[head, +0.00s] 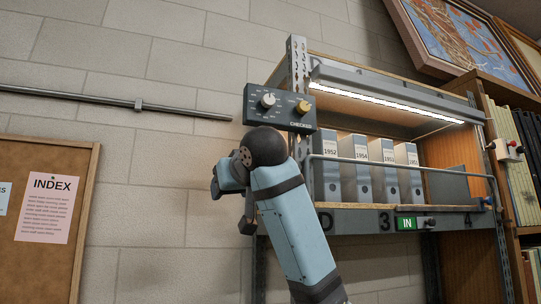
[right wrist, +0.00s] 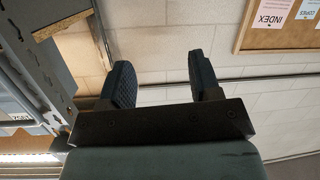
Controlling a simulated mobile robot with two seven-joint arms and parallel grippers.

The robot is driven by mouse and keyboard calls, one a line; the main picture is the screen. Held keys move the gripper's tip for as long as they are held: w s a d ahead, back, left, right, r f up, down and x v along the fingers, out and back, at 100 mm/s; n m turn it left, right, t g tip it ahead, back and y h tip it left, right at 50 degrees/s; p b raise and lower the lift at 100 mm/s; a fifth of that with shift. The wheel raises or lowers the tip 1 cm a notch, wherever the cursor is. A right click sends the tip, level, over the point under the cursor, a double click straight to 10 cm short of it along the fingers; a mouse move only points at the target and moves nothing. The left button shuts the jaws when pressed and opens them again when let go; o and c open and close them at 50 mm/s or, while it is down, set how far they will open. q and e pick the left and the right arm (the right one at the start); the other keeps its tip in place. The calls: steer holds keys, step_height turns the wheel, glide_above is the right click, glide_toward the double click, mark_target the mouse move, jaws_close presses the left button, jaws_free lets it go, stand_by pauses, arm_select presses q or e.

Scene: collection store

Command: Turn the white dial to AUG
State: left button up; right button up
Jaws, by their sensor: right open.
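The white dial (head: 268,100) is a round knob on the left half of a dark control box (head: 256,119), fixed to the shelf's left post. Small marks surround it, too small to read, so I cannot tell its setting. A yellow dial (head: 303,107) sits to its right on the same box. My right arm rises from below, and its wrist is below the box. In the right wrist view my right gripper (right wrist: 162,82) is open and empty; neither dial shows there.
A shelf (head: 360,220) with grey binders (head: 358,183) and a lit lamp (head: 390,98) stands right of the box. A green IN sign (head: 406,224) is on its front edge. A wall rail (head: 80,100) and a corkboard (head: 85,165) are at left. Bare wall lies between.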

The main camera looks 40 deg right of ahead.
steer(key=s+d+r+m+t, duration=0.1)
steer(key=s+r, duration=0.2)
steer(key=r, duration=0.3)
steer(key=s+d+r, duration=0.1)
steer(key=s+r, duration=0.3)
steer(key=r, duration=0.1)
steer(key=m+t+h, duration=0.1)
steer(key=m+h, duration=0.1)
glide_toward(269, 98)
steer(key=p+x, duration=0.5)
steer(key=x, duration=0.3)
steer(key=shift+d, duration=0.1)
steer(key=shift+w+d, duration=0.15)
steer(key=shift+w, duration=0.35)
arm_select(q)
steer(key=r, duration=0.3)
steer(key=shift+s+a+r+n, duration=0.2)
steer(key=shift+s+r+n, duration=0.05)
steer(key=shift+r+n, duration=0.1)
steer(key=shift+w, duration=0.1)
arm_select(e)
steer(key=shift+c, duration=1.1)
arm_select(q)
steer(key=shift+w+a+r, duration=0.1)
steer(key=shift+w+r, duration=0.2)
arm_select(e)
steer(key=shift+t, duration=0.3)
steer(key=c, duration=0.7)
